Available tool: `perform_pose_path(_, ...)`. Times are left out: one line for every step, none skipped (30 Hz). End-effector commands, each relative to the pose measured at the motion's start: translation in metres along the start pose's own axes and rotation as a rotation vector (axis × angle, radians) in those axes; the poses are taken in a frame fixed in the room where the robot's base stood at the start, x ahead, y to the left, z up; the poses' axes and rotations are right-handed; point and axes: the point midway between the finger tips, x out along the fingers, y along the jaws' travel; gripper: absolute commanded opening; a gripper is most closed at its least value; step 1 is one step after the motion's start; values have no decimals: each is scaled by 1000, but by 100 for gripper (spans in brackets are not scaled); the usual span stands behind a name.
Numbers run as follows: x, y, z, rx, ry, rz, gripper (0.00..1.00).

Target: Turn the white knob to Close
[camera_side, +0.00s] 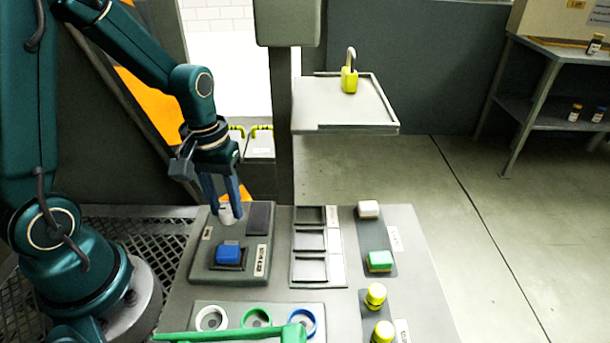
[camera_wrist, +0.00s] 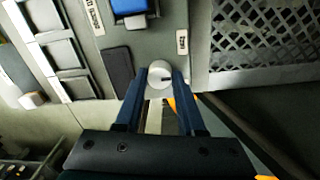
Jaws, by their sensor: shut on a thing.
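The white knob (camera_side: 229,214) sits on a grey raised panel (camera_side: 205,262) at the left of the console. In the wrist view the knob (camera_wrist: 158,78) is a round white disc with a small dark mark on its right side. My gripper (camera_side: 227,208) points down at the knob. In the wrist view its two blue fingers (camera_wrist: 159,72) stand on either side of the knob, shut on it. A small label (camera_wrist: 182,42) lies beside the knob; its text is too small to read surely. The fingers hide part of the knob in the side view.
A blue button (camera_side: 229,253) and a dark flat plate (camera_side: 259,218) share the panel. White (camera_side: 369,209) and green (camera_side: 380,261) blocks, yellow knobs (camera_side: 376,296) and coloured rings (camera_side: 257,318) stand nearby. A green bar (camera_side: 230,334) crosses the front. A tray with a yellow padlock (camera_side: 349,79) is behind.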

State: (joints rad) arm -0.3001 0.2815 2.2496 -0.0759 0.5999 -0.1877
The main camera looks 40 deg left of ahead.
Motion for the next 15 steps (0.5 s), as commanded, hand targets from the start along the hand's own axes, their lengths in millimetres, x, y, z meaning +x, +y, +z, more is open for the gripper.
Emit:
perform_pose_path(0, 0, 1, 45, -7, 0, 0)
perform_pose_path(0, 0, 1, 73, -8, 0, 0)
perform_pose_path(0, 0, 1, 112, -10, 0, 0)
perform_pose_path(0, 0, 1, 140, -11, 0, 0)
perform_pose_path(0, 0, 1, 168, -12, 0, 0)
perform_pose_path(0, 0, 1, 206, -14, 0, 0)
perform_pose_path(0, 0, 1, 234, -15, 0, 0)
perform_pose_path(0, 0, 1, 261, -16, 1, 0)
perform_pose_path(0, 0, 0, 297, -17, 1, 0)
perform_pose_path(0, 0, 0, 322, -18, 1, 0)
perform_pose_path(0, 0, 0, 348, -19, 1, 0)
perform_pose_path(0, 0, 0, 381, -21, 1, 0)
perform_pose_path(0, 0, 0, 405, -22, 1, 0)
perform_pose_path(0, 0, 1, 428, -23, 1, 0)
perform_pose_path(0, 0, 1, 457, -25, 1, 0)
